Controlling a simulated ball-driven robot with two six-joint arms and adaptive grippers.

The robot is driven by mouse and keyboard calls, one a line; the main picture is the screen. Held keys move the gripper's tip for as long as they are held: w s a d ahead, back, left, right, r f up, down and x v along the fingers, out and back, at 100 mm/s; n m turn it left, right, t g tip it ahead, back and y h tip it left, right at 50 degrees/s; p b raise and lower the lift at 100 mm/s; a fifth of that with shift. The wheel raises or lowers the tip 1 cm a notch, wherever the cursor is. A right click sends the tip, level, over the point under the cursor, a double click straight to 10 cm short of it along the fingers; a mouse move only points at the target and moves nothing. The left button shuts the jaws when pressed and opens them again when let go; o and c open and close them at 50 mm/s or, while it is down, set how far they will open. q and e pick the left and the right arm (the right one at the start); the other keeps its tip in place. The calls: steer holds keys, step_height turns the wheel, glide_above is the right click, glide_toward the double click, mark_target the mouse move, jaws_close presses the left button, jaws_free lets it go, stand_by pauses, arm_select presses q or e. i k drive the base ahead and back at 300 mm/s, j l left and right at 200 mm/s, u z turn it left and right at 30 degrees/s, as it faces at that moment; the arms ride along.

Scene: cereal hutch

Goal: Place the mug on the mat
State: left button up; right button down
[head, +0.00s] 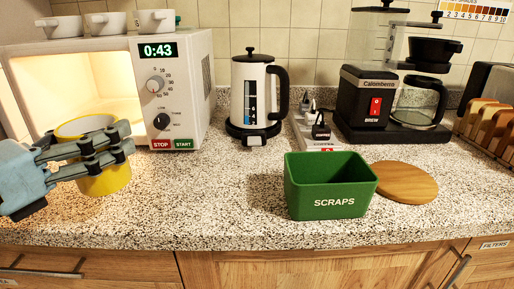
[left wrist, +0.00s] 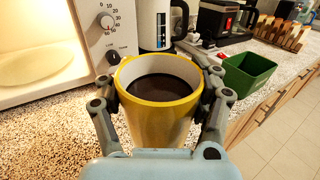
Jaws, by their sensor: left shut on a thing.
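The yellow mug (head: 104,183) is at the left of the head view, in front of the lit microwave. It is upright, and the left wrist view shows it (left wrist: 160,124) holding dark liquid. My left gripper (head: 122,143) is shut around the mug's sides, with one finger on each side in the left wrist view. Whether the mug's base touches the counter is hard to tell. A round wooden mat (head: 408,183) lies flat on the counter at the right, bare on top, partly behind the green bin. My right gripper is in neither view.
The green SCRAPS bin (head: 325,192) stands between the mug and the mat. The microwave (head: 178,95), kettle (head: 254,92), power strip and coffee maker (head: 365,105) line the back. A toast rack is at far right. The counter between mug and bin is clear.

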mark_target(394, 172)
steer(key=k+l, duration=0.1)
steer(key=l, duration=1.25)
steer(key=k+l+u, duration=0.1)
steer(key=l, duration=0.55)
